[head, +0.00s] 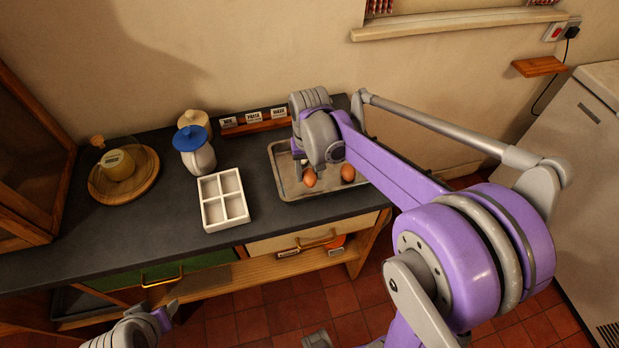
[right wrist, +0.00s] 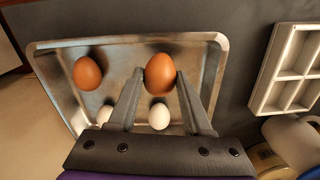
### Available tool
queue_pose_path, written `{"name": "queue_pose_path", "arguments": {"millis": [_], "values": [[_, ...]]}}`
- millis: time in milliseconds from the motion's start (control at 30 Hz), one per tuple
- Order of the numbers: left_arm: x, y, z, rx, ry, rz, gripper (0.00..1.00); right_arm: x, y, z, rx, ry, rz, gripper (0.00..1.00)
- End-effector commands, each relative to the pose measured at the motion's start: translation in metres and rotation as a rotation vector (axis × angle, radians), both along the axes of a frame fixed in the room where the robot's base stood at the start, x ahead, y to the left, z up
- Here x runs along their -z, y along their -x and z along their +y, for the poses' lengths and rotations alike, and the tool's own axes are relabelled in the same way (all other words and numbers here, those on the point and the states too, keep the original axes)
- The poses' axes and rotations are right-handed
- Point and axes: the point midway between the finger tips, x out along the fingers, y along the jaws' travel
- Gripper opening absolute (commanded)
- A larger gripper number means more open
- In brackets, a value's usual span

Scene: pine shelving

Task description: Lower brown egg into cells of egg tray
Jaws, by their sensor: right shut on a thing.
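My right gripper (head: 305,170) is over the metal pan. Its fingers (right wrist: 160,85) are shut on a brown egg (right wrist: 160,70), which also shows in the head view (head: 309,179). I cannot tell whether this egg is clear of the pan. A second brown egg (head: 347,172) lies apart in the pan, also seen in the right wrist view (right wrist: 87,73). The white egg tray (head: 207,213) stands on the counter left of the pan, its four cells empty; part of it shows at the right wrist view's right edge (right wrist: 268,82). My left gripper (head: 167,313) is low at the front left, its jaws unclear.
The metal pan (head: 284,163) also holds white eggs (right wrist: 159,116). A blue-lidded jar (head: 198,152) stands behind the egg tray. A round wooden board with a yellow object (head: 117,165) is at the left. A labelled wooden rack (head: 255,126) lies along the wall.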

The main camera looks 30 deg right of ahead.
Motion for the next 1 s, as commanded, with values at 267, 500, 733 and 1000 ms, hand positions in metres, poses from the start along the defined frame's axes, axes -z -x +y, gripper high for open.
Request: {"name": "queue_pose_path", "arguments": {"millis": [267,500,733,1000], "values": [[-0.005,-0.002,0.0,0.0,0.0,-0.003,0.5,-0.054,0.0,0.0,0.0,0.0,0.0,0.31],[-0.014,-0.005,0.0,0.0,0.0,-0.009,0.5,-0.079,-0.003,0.016,-0.003,-0.001,-0.001,0.31],[-0.029,-0.011,0.0,0.0,0.0,-0.021,0.5,-0.098,-0.009,0.055,-0.006,0.0,-0.002,0.31],[-0.031,-0.012,0.0,0.0,0.0,-0.023,0.5,-0.102,-0.015,0.108,-0.006,-0.001,0.001,0.31]]}}
